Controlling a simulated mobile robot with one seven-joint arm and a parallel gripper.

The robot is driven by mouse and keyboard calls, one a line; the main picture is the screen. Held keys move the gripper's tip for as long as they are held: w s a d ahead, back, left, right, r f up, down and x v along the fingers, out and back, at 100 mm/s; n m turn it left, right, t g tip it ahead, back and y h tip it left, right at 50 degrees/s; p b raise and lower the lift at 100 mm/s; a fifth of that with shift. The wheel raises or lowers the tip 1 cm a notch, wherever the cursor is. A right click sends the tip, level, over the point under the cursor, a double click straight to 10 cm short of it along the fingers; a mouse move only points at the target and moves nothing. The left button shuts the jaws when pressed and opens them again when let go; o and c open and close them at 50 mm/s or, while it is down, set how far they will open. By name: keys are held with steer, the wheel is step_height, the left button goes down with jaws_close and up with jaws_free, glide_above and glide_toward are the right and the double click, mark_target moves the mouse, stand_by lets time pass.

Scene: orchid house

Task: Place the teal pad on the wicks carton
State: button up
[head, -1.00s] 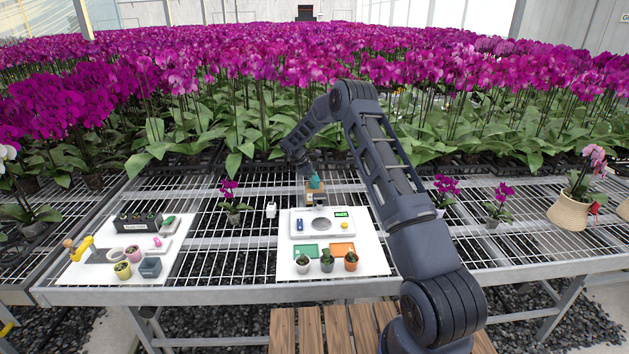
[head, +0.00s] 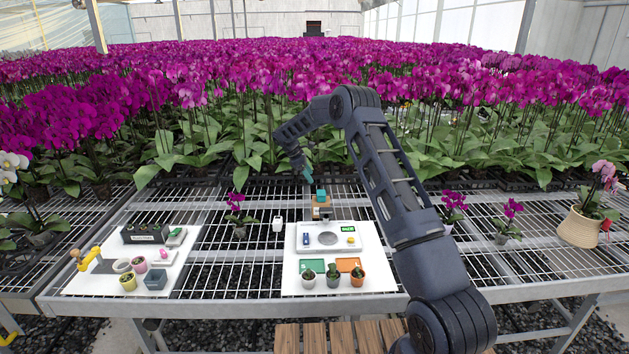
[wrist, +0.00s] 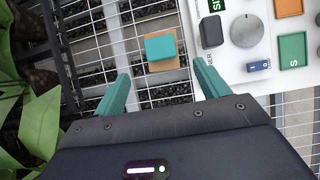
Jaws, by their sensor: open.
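The teal pad (head: 321,193) lies on top of the brown carton (head: 320,213), which stands on the mesh bench behind the white board. From above, in the wrist view, the pad (wrist: 161,48) sits flat on the carton (wrist: 166,66), whose brown edges show around it. No wicks lettering is readable on the carton. My gripper (head: 307,176) is above and slightly left of the pad in the head view. In the wrist view my gripper (wrist: 161,84) has its teal fingers wide apart, empty, and clear of the pad.
A white scale (head: 309,245) with a round plate and green display stands on the board (head: 380,281), in front of the carton. Several small potted plants stand at the board's front. A small white item (head: 278,224) and a potted orchid (head: 240,222) stand to the left.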

steer(key=s+d+r+m, duration=0.1)
steer(key=s+d+r, duration=0.2)
steer(key=r, duration=0.3)
steer(key=s+d+r+m+y, duration=0.1)
steer(key=s+d+r+m, duration=0.15)
steer(key=r, duration=0.25)
steer(key=s+d+r, duration=0.3)
steer(key=s+r, duration=0.1)
steer(key=r, duration=0.2)
steer(key=s+d+r+m+t+y, duration=0.1)
steer(key=s+d+r+m, duration=0.1)
steer(key=s+d+r, duration=0.45)
steer(key=s+d+r+m+y, duration=0.1)
steer(key=s+d+r+m, duration=0.2)
steer(key=s, duration=0.6)
steer(key=s+d+r+m+t+y, duration=0.1)
steer(key=s+d+r+m, duration=0.1)
steer(key=s, duration=0.7)
steer(key=s+d+r+m+t, duration=0.1)
steer(key=s+d+r+m, duration=0.15)
steer(key=s, duration=0.65)
steer(key=s+d+f+m+y, duration=0.1)
steer(key=s+f+m, duration=0.1)
steer(key=s, duration=0.5)
steer(key=s+d+f+m+t+y, duration=0.1)
steer(key=s+f+m, duration=0.2)
steer(key=s, duration=0.5)
steer(key=shift+s+d+f+t, duration=0.3)
steer(key=shift+d+f, duration=0.1)
steer(key=shift+f, duration=0.15)
